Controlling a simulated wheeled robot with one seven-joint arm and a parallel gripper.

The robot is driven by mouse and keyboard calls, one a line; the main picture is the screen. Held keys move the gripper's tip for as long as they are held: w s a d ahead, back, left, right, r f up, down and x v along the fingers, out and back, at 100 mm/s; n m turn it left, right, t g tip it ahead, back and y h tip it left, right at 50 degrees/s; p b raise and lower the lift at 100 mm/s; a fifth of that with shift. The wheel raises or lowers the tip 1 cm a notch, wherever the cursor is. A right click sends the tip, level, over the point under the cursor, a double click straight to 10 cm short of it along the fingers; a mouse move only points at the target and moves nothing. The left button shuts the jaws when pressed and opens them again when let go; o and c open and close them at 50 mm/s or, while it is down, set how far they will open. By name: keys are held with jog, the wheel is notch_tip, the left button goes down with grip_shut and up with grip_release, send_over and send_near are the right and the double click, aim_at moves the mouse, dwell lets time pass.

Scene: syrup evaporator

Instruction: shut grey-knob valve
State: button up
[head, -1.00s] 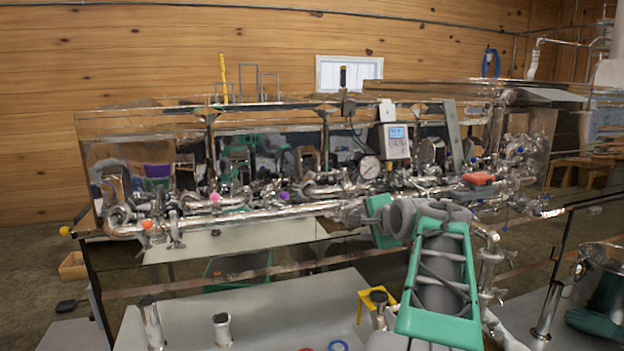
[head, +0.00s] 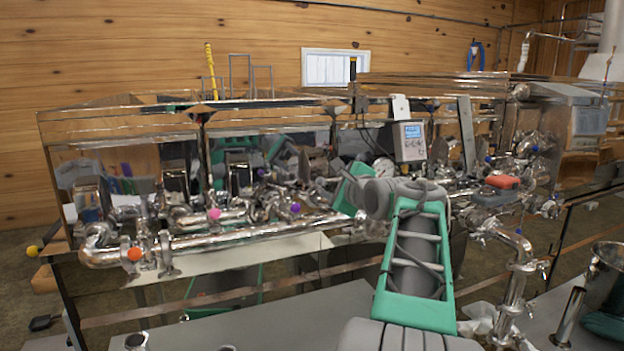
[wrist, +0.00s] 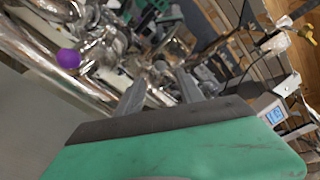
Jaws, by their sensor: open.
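I cannot pick out a grey knob for sure in either view; my arm covers part of the pipe run in the head view. Valves with an orange knob (head: 134,254), a pink knob (head: 214,214) and a purple knob (head: 295,208) sit along the shiny front pipe (head: 260,229). The purple knob also shows in the wrist view (wrist: 68,58), left of my gripper (wrist: 160,90). The gripper's two grey fingers are apart, with nothing seen held between them. They point at metal pipes and fittings, and contact cannot be told. In the head view my arm hides the fingers.
The steel evaporator (head: 120,125) spans the scene behind the pipes. A controller box with a screen (head: 409,141) stands above the pipes. A red-orange object (head: 502,182) lies at right. A steel pot (head: 607,272) stands at the right edge.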

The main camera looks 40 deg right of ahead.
aim_at(322, 182)
jog(key=p+x, duration=0.1)
jog(key=x, duration=0.6)
jog(key=shift+w+d+p, duration=0.1)
jog(key=shift+w+p, duration=0.05)
jog(key=shift+p, duration=0.15)
grip_shut()
dwell(1.0)
